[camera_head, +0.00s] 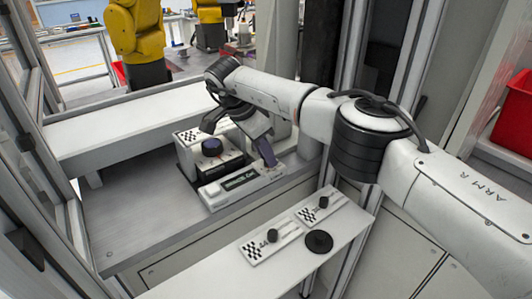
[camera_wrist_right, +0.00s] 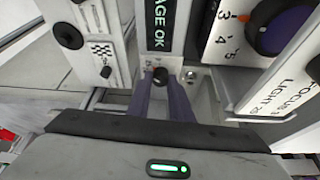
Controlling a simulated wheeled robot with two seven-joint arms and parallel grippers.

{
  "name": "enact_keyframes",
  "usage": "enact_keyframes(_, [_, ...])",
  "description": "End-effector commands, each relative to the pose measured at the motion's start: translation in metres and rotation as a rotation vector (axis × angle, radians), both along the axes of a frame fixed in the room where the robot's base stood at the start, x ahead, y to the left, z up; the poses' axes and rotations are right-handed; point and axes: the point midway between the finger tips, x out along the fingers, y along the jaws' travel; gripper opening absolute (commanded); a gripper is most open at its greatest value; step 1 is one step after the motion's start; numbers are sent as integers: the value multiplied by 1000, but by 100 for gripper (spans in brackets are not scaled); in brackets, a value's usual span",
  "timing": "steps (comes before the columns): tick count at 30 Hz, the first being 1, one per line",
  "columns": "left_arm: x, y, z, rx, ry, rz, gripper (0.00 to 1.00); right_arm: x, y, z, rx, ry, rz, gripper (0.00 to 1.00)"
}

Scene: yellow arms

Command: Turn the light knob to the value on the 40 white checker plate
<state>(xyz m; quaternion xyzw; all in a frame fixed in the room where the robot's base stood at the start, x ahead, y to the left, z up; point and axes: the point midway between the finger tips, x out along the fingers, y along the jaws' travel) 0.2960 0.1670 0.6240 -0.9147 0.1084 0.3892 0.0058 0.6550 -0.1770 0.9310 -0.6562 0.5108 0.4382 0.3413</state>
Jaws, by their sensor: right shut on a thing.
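The small black light knob (camera_wrist_right: 161,75) with an orange mark sits below a dark display reading "...AGE OK" (camera_wrist_right: 160,25) in the right wrist view. My right gripper (camera_wrist_right: 161,84) is shut on this knob, with one purple-grey finger on each side. In the head view, my right gripper (camera_head: 267,158) reaches down to the front of the white control box (camera_head: 215,192), and the small knob is hidden there. Two white checker plates with black knobs, a nearer one (camera_head: 262,250) and a farther one (camera_head: 325,201), lie on the front ledge; their numbers are too small to read surely. My left gripper is out of view.
A larger dark purple knob (camera_head: 212,147) stands on the box; its scale shows 3, 4, 5 in the wrist view. Printed text there reads "FOCUS 3" and "LIGHT 20" (camera_wrist_right: 297,92). A black disc (camera_head: 319,241) lies beside the plates. The grey table (camera_head: 135,215) left of the box is clear.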

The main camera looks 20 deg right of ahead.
Motion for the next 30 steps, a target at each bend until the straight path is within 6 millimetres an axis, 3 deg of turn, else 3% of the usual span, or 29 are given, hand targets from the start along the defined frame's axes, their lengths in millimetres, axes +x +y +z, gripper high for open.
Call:
enact_keyframes(14, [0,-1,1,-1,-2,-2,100,0,0,1,0,-2,-9,0])
enact_keyframes(15, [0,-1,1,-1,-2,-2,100,0,0,1,0,-2,-9,26])
enact_keyframes(17, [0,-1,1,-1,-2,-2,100,0,0,1,0,-2,-9,36])
enact_keyframes(26, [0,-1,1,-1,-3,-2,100,0,0,1,0,-1,-9,38])
enact_keyframes(30, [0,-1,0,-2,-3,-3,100,0,5,10,2,-3,-7,38])
